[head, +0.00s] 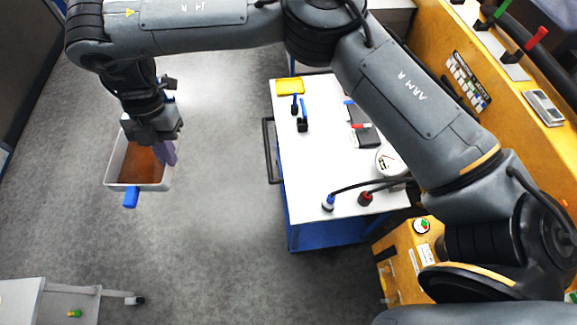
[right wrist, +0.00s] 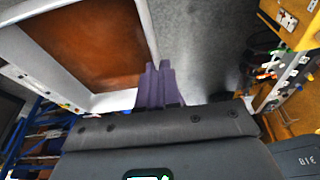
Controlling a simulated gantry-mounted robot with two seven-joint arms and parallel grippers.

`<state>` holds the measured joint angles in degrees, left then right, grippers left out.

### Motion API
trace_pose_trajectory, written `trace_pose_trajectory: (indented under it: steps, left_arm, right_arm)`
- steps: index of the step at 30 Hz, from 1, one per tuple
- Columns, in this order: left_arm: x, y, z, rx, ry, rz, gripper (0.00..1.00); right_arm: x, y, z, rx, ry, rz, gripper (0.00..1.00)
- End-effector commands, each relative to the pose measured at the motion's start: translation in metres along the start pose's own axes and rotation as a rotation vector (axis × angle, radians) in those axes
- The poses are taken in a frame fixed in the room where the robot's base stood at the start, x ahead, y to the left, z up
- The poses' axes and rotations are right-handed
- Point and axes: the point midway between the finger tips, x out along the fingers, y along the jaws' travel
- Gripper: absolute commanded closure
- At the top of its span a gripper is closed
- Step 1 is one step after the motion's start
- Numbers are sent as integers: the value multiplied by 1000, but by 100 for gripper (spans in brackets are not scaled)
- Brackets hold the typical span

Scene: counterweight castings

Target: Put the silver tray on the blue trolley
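The silver tray (head: 150,187) has pale walls, a brown inside and a blue handle at its front. It is at the left of the head view, above the grey floor. My right gripper (head: 168,152) has its purple fingers shut on the tray's right wall. The right wrist view shows the fingers (right wrist: 158,88) at that wall, with the tray (right wrist: 148,30) to the left. The blue trolley (head: 318,180) has a white top and stands right of the tray, apart from it. My left gripper is not in view.
The trolley top carries a yellow dish (head: 290,87), blue-handled items (head: 302,122), a dark box (head: 362,136), a round gauge (head: 390,161) and plugs with cables (head: 366,198). An orange machine (head: 410,250) borders the right. A grey cart (head: 20,300) is lower left. Floor between is clear.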

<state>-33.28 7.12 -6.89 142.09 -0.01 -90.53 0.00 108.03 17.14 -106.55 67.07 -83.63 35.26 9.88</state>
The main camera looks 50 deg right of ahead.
Motion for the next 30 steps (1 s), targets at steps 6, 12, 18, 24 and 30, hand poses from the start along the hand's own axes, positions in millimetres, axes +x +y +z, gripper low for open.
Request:
trace_pose_trajectory:
  steps: [6, 12, 18, 24, 30]
  left_arm:
    - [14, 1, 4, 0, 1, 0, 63]
    - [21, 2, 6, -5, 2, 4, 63]
    - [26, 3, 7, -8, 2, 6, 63]
    - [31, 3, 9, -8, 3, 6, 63]
    - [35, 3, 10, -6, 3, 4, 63]
  right_arm:
    - [66, -31, 56, 446, 12, 116, 100]
    - [116, -68, 100, 729, 9, 194, 100]
    - [159, -112, 139, 934, 7, 255, 100]
    - [194, -160, 170, 1088, 5, 298, 100]
    - [223, -209, 195, 1202, 5, 333, 100]
